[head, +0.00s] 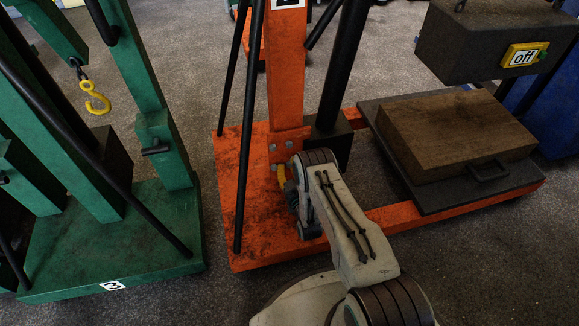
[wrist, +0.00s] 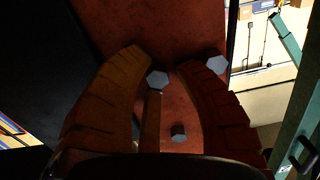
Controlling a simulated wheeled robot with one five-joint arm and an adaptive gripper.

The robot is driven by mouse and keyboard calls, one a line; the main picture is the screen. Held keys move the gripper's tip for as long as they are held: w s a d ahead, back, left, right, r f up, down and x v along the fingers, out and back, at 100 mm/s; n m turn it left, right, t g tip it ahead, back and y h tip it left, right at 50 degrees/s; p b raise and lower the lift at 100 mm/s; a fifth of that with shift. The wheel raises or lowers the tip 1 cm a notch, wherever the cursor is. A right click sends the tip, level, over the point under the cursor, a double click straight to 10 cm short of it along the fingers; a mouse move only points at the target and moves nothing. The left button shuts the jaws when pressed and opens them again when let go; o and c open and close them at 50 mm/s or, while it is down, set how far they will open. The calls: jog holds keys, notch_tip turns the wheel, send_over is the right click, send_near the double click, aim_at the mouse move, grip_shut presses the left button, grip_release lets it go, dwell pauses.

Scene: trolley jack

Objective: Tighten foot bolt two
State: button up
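The orange jack's foot plate (head: 250,220) carries an orange post (head: 285,75) with grey hex bolts at its foot, one of them a left bolt (head: 272,147). In the wrist view one bolt head (wrist: 157,80) lies between my fingertips, closer to the left one. Another bolt head (wrist: 217,64) is just right of the right fingertip, and a third bolt (wrist: 178,131) shows lower between the fingers. My gripper (wrist: 165,66) is open, its curved fingers apart. In the head view my arm hides most of the gripper. No number on the bolts is readable.
A green stand (head: 170,225) with a yellow hook (head: 95,98) is at left. Black struts (head: 250,120) rise beside the post. A wooden block (head: 455,135) rests on a dark tray (head: 440,200) at right, below a box with an "off" sign (head: 524,56).

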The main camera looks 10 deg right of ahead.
jog(key=shift+s, duration=0.15)
jog(key=s, duration=0.7)
jog(key=shift+s, duration=0.1)
jog(key=shift+s, duration=0.1)
dwell(0.4)
